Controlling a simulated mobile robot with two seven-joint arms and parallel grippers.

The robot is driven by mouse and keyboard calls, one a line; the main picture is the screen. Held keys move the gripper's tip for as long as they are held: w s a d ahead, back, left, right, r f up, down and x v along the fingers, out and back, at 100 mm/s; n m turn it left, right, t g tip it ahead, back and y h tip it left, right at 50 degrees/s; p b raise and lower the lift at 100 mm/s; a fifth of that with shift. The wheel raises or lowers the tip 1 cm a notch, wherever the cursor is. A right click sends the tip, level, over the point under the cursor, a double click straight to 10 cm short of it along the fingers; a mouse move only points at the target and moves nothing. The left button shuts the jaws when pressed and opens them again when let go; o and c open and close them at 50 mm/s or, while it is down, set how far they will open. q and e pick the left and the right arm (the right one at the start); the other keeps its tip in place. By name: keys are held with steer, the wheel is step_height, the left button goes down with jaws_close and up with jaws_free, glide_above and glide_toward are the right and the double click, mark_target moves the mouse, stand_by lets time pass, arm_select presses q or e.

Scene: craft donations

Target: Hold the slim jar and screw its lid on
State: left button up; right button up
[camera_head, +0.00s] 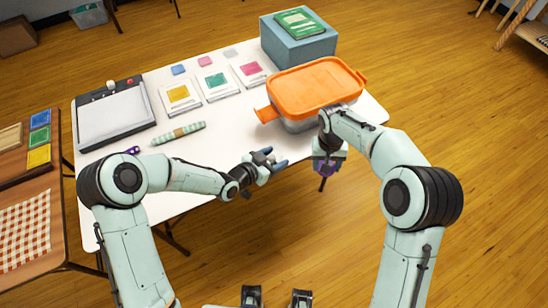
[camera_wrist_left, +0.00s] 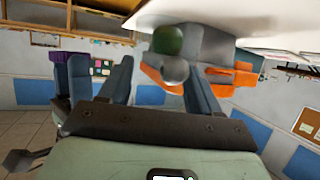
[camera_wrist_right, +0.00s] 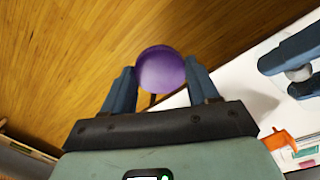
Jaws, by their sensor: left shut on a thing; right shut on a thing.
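My left gripper (camera_head: 269,163) is shut on the slim jar, just off the table's front edge. The jar (camera_wrist_right: 300,73) shows as a small pale grey end between the left fingers in the right wrist view; a rounded grey part of it (camera_wrist_left: 175,70) shows in the left wrist view. The fingers hide most of it. My right gripper (camera_head: 326,172) is shut on the round purple lid (camera_wrist_right: 160,70) and points down beyond the table edge, right of the left gripper. In the right wrist view the lid's broad face fills the space between the fingertips. Lid and jar are apart.
An orange-lidded tub (camera_head: 318,84) stands on the white table (camera_head: 225,129) close behind my right gripper. A blue-grey box (camera_head: 297,48) with a green book is behind it. A patterned green roll (camera_head: 178,133) and several cards lie left. The floor in front is open.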

steer(key=w+a+r, duration=0.3)
steer(key=a+r, duration=0.3)
steer(key=a, duration=0.3)
glide_toward(274, 148)
steer(key=s, duration=0.2)
steer(key=shift+s+d+r+y, duration=0.2)
steer(key=shift+d+y, duration=0.2)
steer(key=shift+f, duration=0.15)
steer(key=shift+f, duration=1.9)
steer(key=shift+f, duration=0.9)
steer(key=shift+f, duration=0.55)
